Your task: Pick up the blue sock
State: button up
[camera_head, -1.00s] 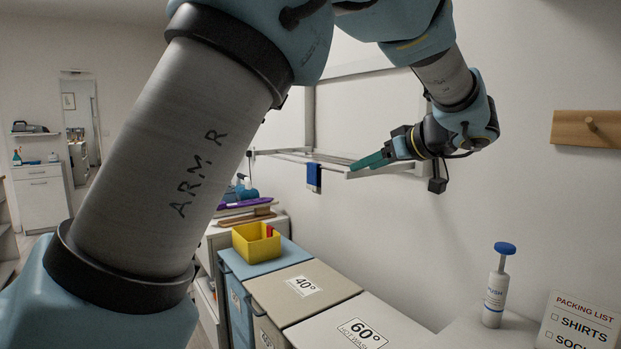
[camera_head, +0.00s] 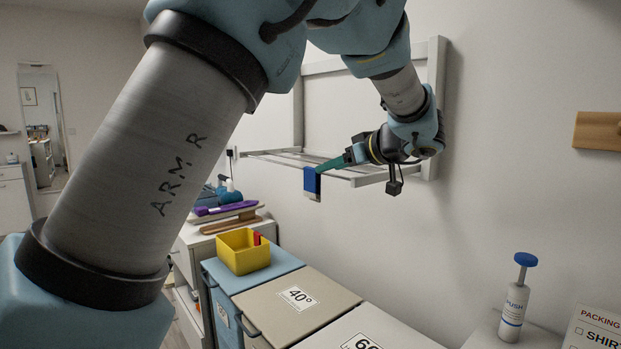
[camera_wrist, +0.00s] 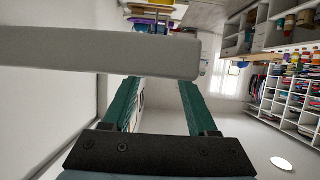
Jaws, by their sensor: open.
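The blue sock (camera_head: 311,182) hangs over the front rail of a wall-mounted drying rack (camera_head: 350,181), with a grey patch at its lower right. My gripper (camera_head: 324,165), with green fingers, is at the rack just above and right of the sock. In the head view its fingertips appear beside or behind the sock's top; I cannot tell whether they touch it. In the wrist view my gripper (camera_wrist: 158,82) has its fingers spread apart, with a pale rack bar crossing near the tips. I cannot make out the sock there.
Below the rack stand lidded hampers (camera_head: 296,298) and a yellow bin (camera_head: 243,252) with a red item. A white pump bottle (camera_head: 515,305) with a blue top stands at right. A wooden wall peg board (camera_head: 598,131) is further up. The rack's rails are close around my gripper.

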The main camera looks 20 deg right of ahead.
aim_at(312, 185)
jog(key=shift+w+a+f, duration=0.15)
jog(key=shift+w+f, duration=0.1)
jog(key=shift+w, duration=0.35)
jog(key=p+x, duration=0.3)
jog(key=x, duration=0.1)
jog(key=shift+w+f+p, duration=0.35)
jog(key=shift+w+f, duration=0.05)
jog(key=shift+w, duration=0.1)
jog(key=shift+c, duration=0.3)
grip_shut()
